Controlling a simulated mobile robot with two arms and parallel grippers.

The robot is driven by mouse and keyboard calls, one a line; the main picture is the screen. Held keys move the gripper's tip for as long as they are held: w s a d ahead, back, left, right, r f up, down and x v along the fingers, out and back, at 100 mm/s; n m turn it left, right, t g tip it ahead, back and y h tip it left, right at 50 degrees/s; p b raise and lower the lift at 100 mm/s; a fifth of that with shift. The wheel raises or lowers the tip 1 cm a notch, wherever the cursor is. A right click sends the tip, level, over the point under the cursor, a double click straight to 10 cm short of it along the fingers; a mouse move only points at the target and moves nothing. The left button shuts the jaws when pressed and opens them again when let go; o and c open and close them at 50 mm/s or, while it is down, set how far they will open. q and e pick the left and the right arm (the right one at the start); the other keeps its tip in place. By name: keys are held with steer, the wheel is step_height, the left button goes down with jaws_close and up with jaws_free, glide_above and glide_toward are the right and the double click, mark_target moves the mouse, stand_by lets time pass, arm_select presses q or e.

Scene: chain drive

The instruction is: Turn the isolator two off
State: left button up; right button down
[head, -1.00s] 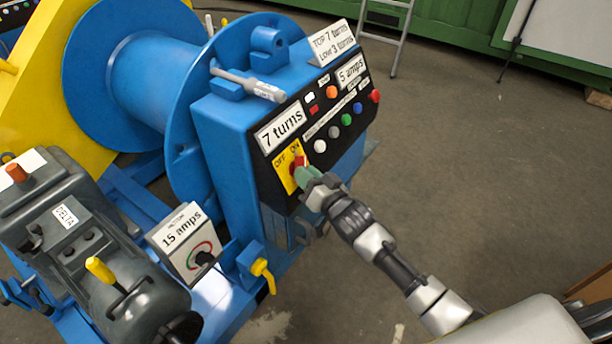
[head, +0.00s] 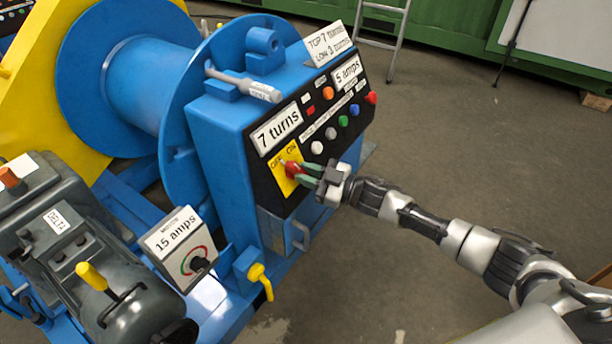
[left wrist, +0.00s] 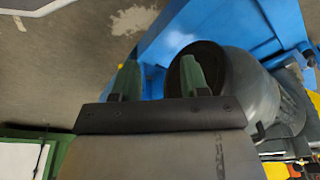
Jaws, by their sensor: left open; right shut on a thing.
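A red rotary switch (head: 292,169) sits on a yellow plate (head: 283,184) marked OFF and ON, at the lower left of the black control panel in the head view. My right gripper (head: 305,173) has green fingertips and is shut on the red switch from the right side. The fingers hide part of the switch, so its exact setting is hard to read. My left gripper (left wrist: 160,80) shows in the left wrist view, open with nothing between its two green fingers. It is away from the panel, near a dark motor body.
The blue cabinet (head: 222,150) carries several coloured buttons and labels above the switch. A grey motor (head: 75,250) with a yellow lever, a "15 amps" box (head: 176,240) and a yellow valve handle (head: 262,278) stand lower left. Open floor lies to the right.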

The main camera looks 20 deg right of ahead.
steer(key=n+g, duration=0.1)
steer(key=n, duration=0.2)
steer(key=shift+w+d+g+y, duration=0.1)
steer(key=shift+w+g+y, duration=0.05)
steer(key=shift+g+y, duration=0.2)
steer(key=shift+r+n+g, duration=0.1)
steer(key=shift+n+g, duration=0.65)
steer(key=shift+n, duration=0.55)
arm_select(q)
steer(key=shift+s+f, duration=0.1)
steer(key=shift+f, duration=0.2)
arm_select(e)
steer(key=shift+n, duration=0.3)
steer(key=c, duration=1)
jaws_free()
steer(key=shift+c, duration=0.2)
steer(key=shift+d, duration=0.1)
